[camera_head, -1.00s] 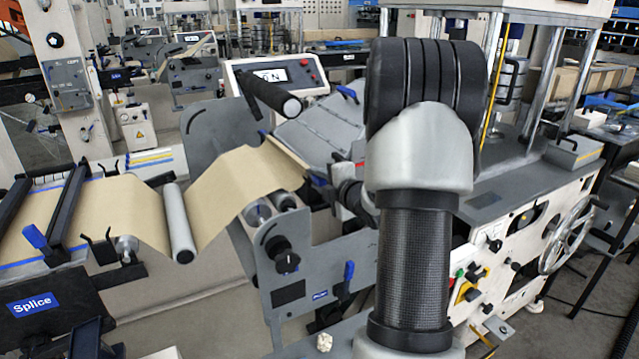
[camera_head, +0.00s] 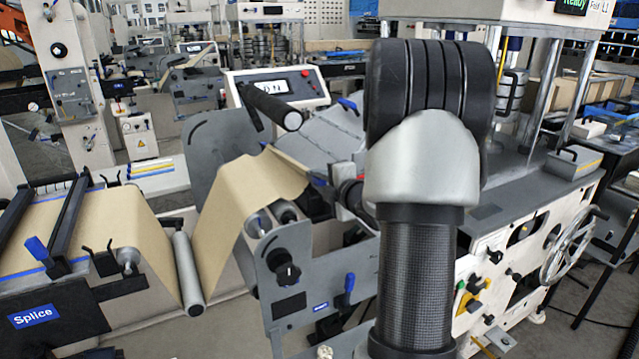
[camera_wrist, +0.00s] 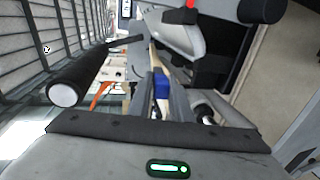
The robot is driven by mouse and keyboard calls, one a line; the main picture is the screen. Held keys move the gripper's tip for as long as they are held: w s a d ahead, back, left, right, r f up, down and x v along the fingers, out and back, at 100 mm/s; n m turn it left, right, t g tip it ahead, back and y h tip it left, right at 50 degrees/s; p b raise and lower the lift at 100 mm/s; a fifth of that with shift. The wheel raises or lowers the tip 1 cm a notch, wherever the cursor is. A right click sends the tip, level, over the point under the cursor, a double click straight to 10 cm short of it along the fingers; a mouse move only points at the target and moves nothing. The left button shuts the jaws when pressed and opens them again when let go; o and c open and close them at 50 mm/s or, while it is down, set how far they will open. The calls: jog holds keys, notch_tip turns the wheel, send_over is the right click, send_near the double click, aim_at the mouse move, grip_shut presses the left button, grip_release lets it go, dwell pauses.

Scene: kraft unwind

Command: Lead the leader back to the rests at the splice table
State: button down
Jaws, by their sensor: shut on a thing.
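The tan kraft leader (camera_head: 238,195) runs in the head view from the splice table (camera_head: 45,262), down under a grey roller (camera_head: 188,275), and up to the right. Its far end narrows near my gripper (camera_head: 320,181), which is partly hidden behind my own arm. In the wrist view, my gripper (camera_wrist: 162,88) shows dark fingers and a blue part, with a thin tan strip (camera_wrist: 153,58) beside it, probably the leader edge-on. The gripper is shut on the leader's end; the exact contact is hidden.
A grey side plate (camera_head: 305,270) with a black knob stands below the gripper. A black bar (camera_head: 270,106) with a pale end juts out above the leader. A control box (camera_head: 277,88) is behind. The press machine with a handwheel (camera_head: 570,245) fills the right.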

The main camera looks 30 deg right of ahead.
jog(key=shift+f+t+b, duration=0.2)
jog(key=shift+t+b, duration=0.2)
jog(key=shift+b, duration=1.6)
jog(key=shift+r+b, duration=0.2)
jog(key=shift+b, duration=0.25)
jog(key=shift+r, duration=0.1)
notch_tip(320, 180, up, 9)
jog(key=a+p, duration=0.2)
jog(key=p, duration=0.1)
jog(key=shift+w+a, duration=0.15)
jog(key=shift+a, duration=0.25)
jog(key=shift+f+t+b, duration=0.8)
jog(key=shift+f+b, duration=0.6)
jog(key=shift+b, duration=2)
